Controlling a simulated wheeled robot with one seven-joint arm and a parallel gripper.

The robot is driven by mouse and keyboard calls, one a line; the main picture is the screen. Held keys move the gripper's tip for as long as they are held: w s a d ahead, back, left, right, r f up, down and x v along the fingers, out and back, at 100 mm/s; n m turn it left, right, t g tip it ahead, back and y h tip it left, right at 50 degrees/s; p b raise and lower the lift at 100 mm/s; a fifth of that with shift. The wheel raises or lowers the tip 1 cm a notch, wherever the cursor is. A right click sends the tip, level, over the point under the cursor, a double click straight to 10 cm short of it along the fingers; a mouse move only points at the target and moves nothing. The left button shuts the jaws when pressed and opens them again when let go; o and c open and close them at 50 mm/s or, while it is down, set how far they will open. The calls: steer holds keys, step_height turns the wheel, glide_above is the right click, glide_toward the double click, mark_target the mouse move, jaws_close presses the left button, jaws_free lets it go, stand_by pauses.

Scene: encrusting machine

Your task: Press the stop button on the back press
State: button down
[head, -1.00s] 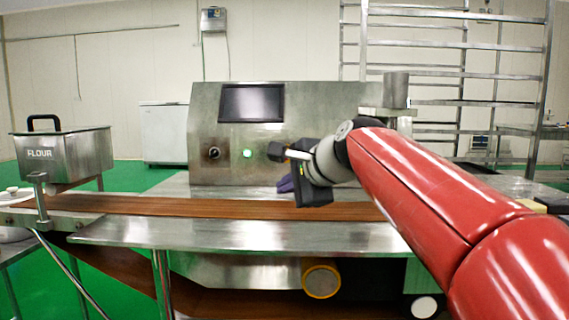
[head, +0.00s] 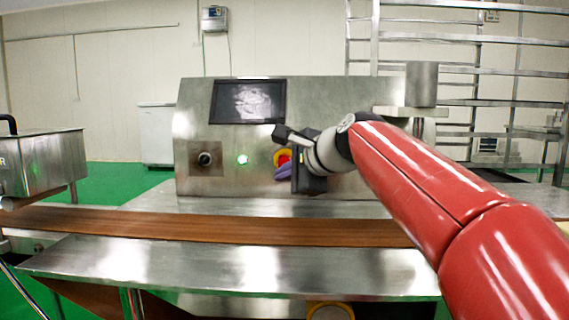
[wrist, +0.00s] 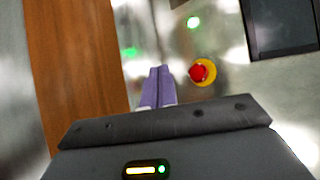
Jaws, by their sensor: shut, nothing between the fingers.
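The stop button is a red mushroom knob on a yellow ring (head: 282,156). It sits on the steel front of the press (head: 225,180), right of a lit green button (head: 242,160), and my arm partly hides it in the head view. In the wrist view the whole stop button (wrist: 199,73) shows. My gripper (head: 281,173) has purple fingers, shut together and empty. In the wrist view the fingertips (wrist: 160,68) lie just left of the stop button in the picture, apart from it there. The gap in depth is hard to tell.
A dark screen (head: 248,101) with a grey picture and a black knob (head: 205,159) are on the same panel. A brown conveyor belt (head: 220,226) and a steel table edge (head: 200,265) lie in front. A flour hopper (head: 45,160) stands at left, a rack at right.

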steer(key=w+p, duration=0.4)
steer(key=w, duration=0.4)
steer(key=shift+w+d+p, duration=0.15)
steer(key=shift+w+p, duration=0.1)
steer(key=shift+p, duration=0.1)
steer(key=shift+w, duration=0.15)
stand_by(1.6)
steer(key=shift+w+p, duration=0.25)
steer(key=shift+p, duration=0.2)
steer(key=shift+w+p, duration=0.35)
steer(key=shift+w, duration=0.1)
stand_by(0.4)
steer(key=shift+s, duration=0.1)
steer(key=shift+s+b, duration=0.5)
steer(key=shift+s, duration=0.3)
